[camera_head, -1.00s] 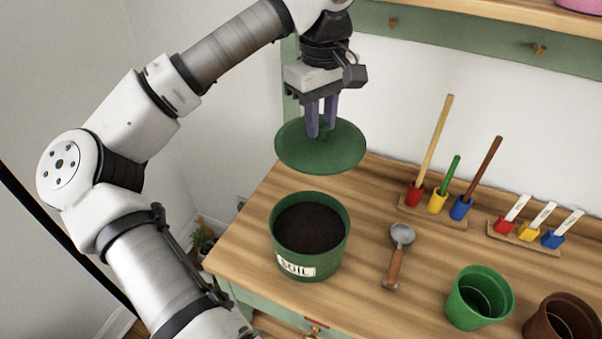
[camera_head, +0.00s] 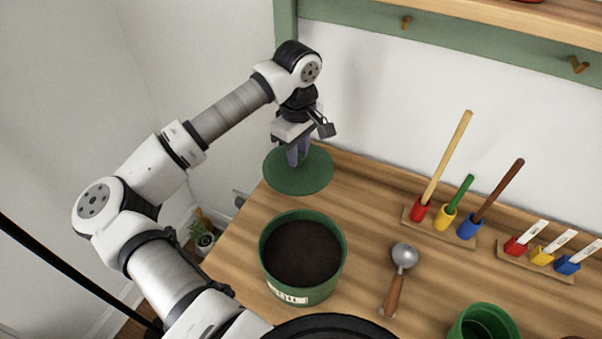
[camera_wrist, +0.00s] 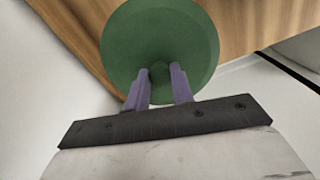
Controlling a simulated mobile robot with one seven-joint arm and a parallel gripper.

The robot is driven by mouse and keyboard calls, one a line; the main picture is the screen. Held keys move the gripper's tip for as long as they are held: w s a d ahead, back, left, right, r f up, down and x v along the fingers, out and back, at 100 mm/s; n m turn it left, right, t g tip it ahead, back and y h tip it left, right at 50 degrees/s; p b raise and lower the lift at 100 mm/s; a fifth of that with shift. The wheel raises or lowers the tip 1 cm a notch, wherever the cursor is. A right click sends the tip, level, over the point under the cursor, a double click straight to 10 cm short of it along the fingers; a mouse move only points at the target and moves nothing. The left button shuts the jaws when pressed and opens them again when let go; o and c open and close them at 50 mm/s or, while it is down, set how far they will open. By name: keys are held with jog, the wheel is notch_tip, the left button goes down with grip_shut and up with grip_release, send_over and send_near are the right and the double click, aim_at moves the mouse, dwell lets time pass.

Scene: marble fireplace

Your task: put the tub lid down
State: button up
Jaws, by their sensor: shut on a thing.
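The tub lid (camera_head: 312,180) is a round green disc at the back left corner of the wooden bench top. My gripper (camera_head: 297,163) is above it with its purple fingers shut on the lid's small knob. In the wrist view the lid (camera_wrist: 190,40) lies flat beyond the fingertips (camera_wrist: 160,75), with the knob between them. It is at or just above the wood; I cannot tell whether it touches. The green soil tub (camera_head: 270,272) stands open in front of the lid, full of dark soil.
A scoop (camera_head: 398,272) lies right of the tub. A rack of long-handled tools (camera_head: 437,228) and a rack of white labels (camera_head: 535,262) stand along the back. A green pot (camera_head: 483,325) is at the front right. Bare wood lies between lid and tool rack.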

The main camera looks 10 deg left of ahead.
aim_at(298, 173)
notch_tip(298, 173, down, 7)
jog(key=shift+r+p, duration=0.2)
jog(key=shift+p, duration=0.5)
jog(key=shift+f, duration=0.2)
jog(key=shift+f, duration=0.15)
jog(key=o, duration=1)
notch_tip(298, 173, up, 12)
jog(key=b, duration=0.3)
jog(key=shift+r, duration=0.2)
